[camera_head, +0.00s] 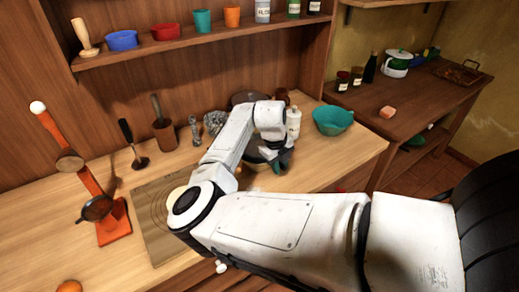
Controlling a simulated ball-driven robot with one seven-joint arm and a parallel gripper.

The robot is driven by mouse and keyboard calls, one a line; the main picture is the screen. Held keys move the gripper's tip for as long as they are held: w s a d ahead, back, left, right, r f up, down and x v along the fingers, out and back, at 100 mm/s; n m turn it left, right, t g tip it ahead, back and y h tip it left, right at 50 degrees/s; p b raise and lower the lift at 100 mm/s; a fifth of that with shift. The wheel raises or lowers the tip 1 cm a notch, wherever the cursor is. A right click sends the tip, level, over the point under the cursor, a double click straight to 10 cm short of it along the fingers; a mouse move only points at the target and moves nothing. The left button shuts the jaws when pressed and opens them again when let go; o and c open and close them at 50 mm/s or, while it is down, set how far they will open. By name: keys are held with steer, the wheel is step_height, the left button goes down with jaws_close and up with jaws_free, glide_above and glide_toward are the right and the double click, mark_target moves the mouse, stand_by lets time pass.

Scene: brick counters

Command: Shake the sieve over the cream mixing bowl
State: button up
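My gripper (281,162) is at the end of my arm, low over the middle of the wooden counter, partly behind my own wrist. Its fingers are too small and too covered to show whether they are open or shut. A dark grey rounded shape (255,153) lies beside it; I cannot tell whether this is the sieve or whether it is held.
An orange stand (113,226) with dark round pans is at the left. A wooden board (158,238) lies partly under my arm. A teal bowl (333,121) stands right of my gripper. Utensils and a wooden pot (165,135) line the back. The counter's front right is clear.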

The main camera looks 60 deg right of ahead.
jaws_close()
steer(key=shift+r, duration=0.25)
steer(key=shift+r+p, duration=0.8)
steer(key=shift+r, duration=0.6)
steer(key=shift+s+r+p, duration=0.15)
steer(key=shift+r+p, duration=0.7)
steer(key=shift+r, duration=0.6)
steer(key=shift+s, duration=0.1)
